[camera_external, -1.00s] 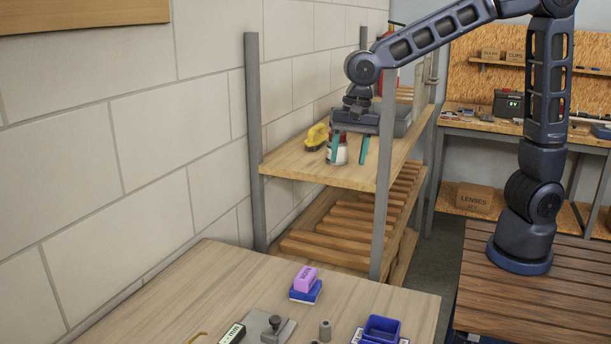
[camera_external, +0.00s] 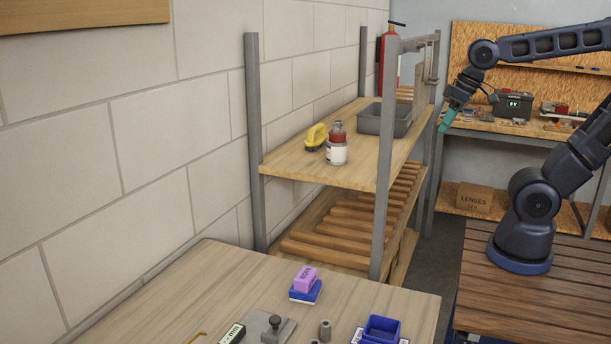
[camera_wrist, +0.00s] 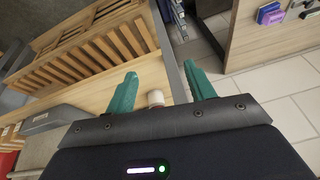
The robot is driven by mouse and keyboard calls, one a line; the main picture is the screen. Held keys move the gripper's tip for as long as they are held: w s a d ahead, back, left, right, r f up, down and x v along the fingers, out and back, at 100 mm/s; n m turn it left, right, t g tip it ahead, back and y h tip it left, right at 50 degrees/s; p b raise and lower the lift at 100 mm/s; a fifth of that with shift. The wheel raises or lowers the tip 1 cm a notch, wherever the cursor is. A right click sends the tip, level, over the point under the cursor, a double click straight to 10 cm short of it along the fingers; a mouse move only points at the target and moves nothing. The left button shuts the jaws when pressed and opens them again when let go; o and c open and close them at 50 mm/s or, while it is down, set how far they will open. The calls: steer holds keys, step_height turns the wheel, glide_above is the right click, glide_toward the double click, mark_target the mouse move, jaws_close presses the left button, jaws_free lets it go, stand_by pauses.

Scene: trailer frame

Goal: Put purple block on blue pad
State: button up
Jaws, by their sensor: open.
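The purple block (camera_external: 305,279) rests on top of the blue pad (camera_external: 306,293) on the wooden table in the foreground. Both also show small at the top right of the wrist view, the block (camera_wrist: 272,18) against the pad (camera_wrist: 268,7). My gripper (camera_external: 446,120) is up by the right end of the shelf unit, well away from the block. In the wrist view its two teal fingers (camera_wrist: 165,88) are spread apart with nothing held between them.
The upper shelf (camera_external: 310,166) holds a yellow object (camera_external: 316,136), a red-and-white container (camera_external: 337,150) and a grey bin (camera_external: 375,121). A grey shelf post (camera_external: 384,200) stands beside the table. The table also holds a dark blue bin (camera_external: 382,330) and a metal fixture (camera_external: 272,329).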

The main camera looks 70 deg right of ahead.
steer(key=shift+s+d+f+n, duration=0.2)
steer(key=shift+s+d+n, duration=0.05)
steer(key=shift+s, duration=0.3)
steer(key=shift+s+d+f+n, duration=0.2)
steer(key=shift+s+d, duration=0.1)
steer(key=shift+s, duration=0.2)
steer(key=shift+s+d+f+n, duration=0.15)
steer(key=shift+s+d+n, duration=0.1)
steer(key=shift+s, duration=0.3)
